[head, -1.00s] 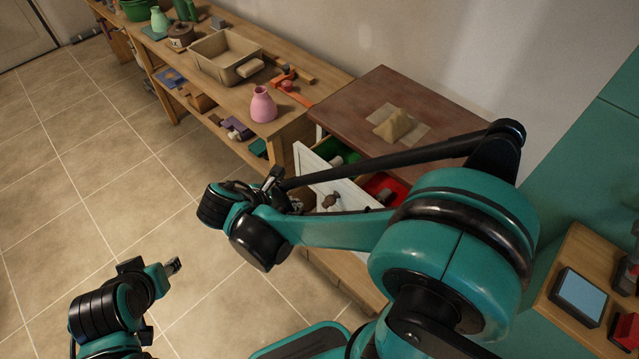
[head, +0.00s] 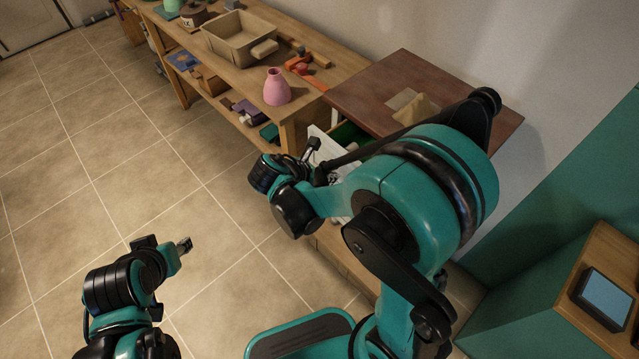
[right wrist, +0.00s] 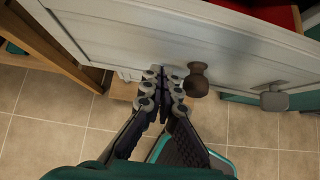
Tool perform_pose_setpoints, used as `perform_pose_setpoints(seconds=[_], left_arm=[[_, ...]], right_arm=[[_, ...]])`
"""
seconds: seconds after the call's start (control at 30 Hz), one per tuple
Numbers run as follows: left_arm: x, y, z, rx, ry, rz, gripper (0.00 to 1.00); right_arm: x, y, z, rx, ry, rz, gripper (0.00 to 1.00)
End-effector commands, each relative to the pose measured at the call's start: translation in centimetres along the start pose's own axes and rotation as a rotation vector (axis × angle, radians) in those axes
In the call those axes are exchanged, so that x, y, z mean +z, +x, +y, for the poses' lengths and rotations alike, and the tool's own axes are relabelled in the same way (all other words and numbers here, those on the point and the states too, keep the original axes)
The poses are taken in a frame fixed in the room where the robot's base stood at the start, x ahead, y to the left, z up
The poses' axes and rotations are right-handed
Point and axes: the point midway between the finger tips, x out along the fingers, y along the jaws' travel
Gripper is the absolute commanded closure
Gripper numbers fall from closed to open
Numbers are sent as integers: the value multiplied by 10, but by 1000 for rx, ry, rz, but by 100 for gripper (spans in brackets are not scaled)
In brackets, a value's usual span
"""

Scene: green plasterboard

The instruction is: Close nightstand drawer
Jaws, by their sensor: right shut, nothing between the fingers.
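The nightstand (head: 415,78) has a reddish-brown top and stands against the wall. Its white drawer (head: 318,142) stands open, with a strip of green interior showing in the head view. My right arm hides most of the drawer there. In the right wrist view the white drawer front (right wrist: 130,32) crosses the top, with a brown knob (right wrist: 197,80) and red inside behind it. My right gripper (right wrist: 163,80) is shut and empty at the drawer front, just left of the knob; I cannot tell whether it touches. My left gripper (head: 184,245) is over the floor, away from the nightstand; its jaws are unclear.
A wooden bench (head: 235,70) with a beige bin (head: 232,42) and a pink vase (head: 277,88) stands left of the nightstand. A wooden surface with a tablet (head: 604,296) is at the right. The tiled floor at left is clear.

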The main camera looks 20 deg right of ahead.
Motion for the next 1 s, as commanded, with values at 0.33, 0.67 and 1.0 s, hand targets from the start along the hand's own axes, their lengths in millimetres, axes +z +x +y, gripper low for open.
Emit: perform_pose_setpoints(seconds=[0.33, 0.67, 1.0], left_arm=[[1, 2, 0, 0, 0, 0, 60], [2, 3, 0, 0, 0, 0, 60], [4, 5, 0, 0, 0, 0, 60]], right_arm=[[6, 6, 0, 0, 0, 0, 100], [27, 27, -1, -4, 6, 1, 100], [87, 87, -1, -4, 4, 0, 100]])
